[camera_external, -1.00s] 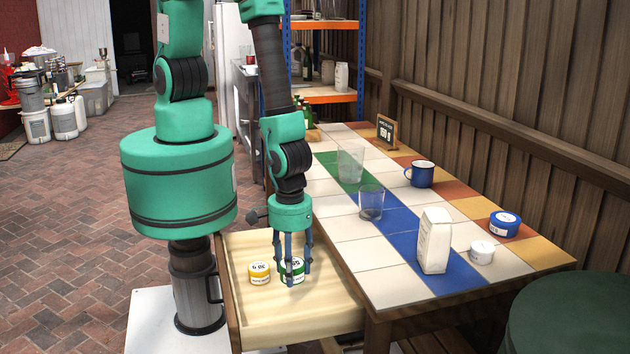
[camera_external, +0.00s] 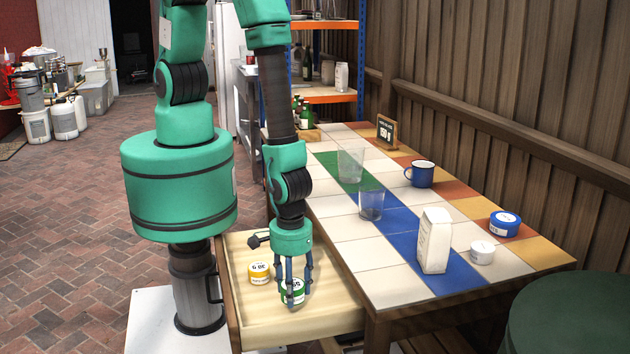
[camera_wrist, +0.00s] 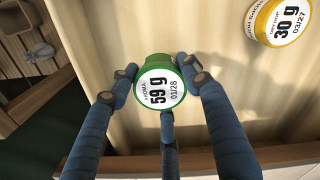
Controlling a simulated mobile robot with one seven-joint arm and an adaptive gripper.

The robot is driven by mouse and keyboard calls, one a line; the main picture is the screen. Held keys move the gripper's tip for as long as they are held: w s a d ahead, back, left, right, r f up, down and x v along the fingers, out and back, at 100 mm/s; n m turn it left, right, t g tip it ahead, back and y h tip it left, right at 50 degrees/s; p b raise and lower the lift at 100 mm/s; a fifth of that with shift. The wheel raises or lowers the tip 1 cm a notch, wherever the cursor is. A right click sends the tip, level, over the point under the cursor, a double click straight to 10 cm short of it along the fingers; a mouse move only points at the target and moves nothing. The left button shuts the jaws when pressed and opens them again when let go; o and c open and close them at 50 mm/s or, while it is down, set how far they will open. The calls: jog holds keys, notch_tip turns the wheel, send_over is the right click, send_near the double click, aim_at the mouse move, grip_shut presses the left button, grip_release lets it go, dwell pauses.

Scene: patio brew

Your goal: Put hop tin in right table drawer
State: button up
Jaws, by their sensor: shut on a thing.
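A green tin (camera_external: 293,291) with a white lid is between the fingers of my gripper (camera_external: 293,292), inside the open table drawer (camera_external: 320,318). The wrist view shows the green tin (camera_wrist: 159,88) with "59 g 01/28" on its lid and my gripper (camera_wrist: 160,84) shut on it. Whether the tin touches the drawer floor is unclear. A yellow tin (camera_external: 259,273) stands to its left in the drawer; in the wrist view this tin (camera_wrist: 280,22) reads "30 g 03/27".
The tiled table (camera_external: 360,253) stands to the right of the drawer. On it are a white carton (camera_external: 434,242), a small white tin (camera_external: 481,253), a blue tin (camera_external: 504,224), a blue mug (camera_external: 420,174) and two clear glasses (camera_external: 371,204). A green round seat (camera_external: 570,310) is at lower right.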

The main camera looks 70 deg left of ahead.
jog(key=shift+f+b, duration=0.3)
jog(key=shift+f, duration=1.55)
jog(key=shift+f, duration=0.15)
jog(key=o, duration=1.2)
notch_tip(320, 180, up, 12)
jog(key=shift+r+p, duration=0.15)
jog(key=shift+p, duration=0.85)
